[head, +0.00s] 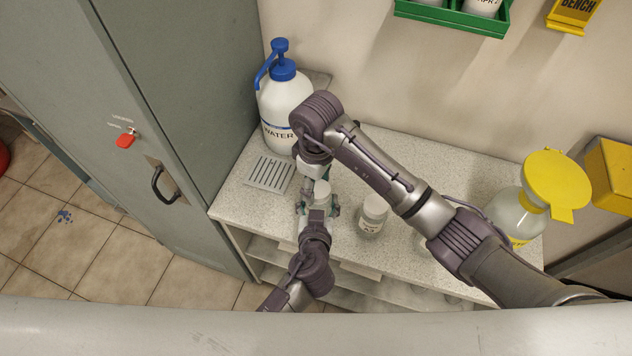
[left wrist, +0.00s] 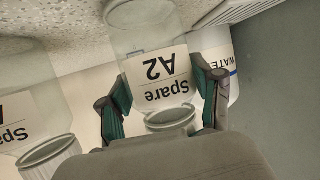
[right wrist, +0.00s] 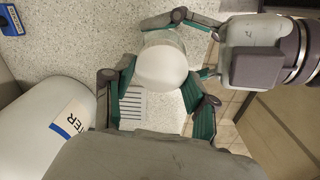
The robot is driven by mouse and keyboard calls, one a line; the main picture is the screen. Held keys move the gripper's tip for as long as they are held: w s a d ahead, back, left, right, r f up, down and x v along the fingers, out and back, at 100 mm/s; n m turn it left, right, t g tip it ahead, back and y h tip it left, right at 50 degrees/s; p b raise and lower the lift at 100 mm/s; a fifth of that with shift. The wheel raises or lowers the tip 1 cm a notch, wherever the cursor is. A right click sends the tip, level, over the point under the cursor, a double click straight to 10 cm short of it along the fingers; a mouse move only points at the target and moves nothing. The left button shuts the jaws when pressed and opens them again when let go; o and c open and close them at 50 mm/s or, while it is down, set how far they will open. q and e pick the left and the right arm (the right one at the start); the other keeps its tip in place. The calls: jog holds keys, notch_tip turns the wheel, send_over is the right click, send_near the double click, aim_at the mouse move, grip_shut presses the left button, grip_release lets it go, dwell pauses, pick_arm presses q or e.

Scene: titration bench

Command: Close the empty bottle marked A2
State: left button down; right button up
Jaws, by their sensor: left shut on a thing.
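The clear bottle A2 (left wrist: 155,70) appears upside down in the left wrist view, with its label "Spare A2" facing the camera. My left gripper (head: 319,206) is shut around its body from the front, one finger on each side. My right gripper (head: 314,168) comes down from above, over the bottle. In the right wrist view a pale round lid (right wrist: 162,67) lies between its fingertips, above my left fingers. Whether the right fingers press on the lid, and whether the lid sits on the neck, I cannot tell.
A white water jug (head: 284,105) with a blue pump and a slotted plate (head: 269,173) are left. A yellow-topped flask (head: 517,212) stands far right.

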jog(key=o, duration=0.3)
jog(key=shift+r, duration=2.25)
jog(key=shift+c, duration=0.4)
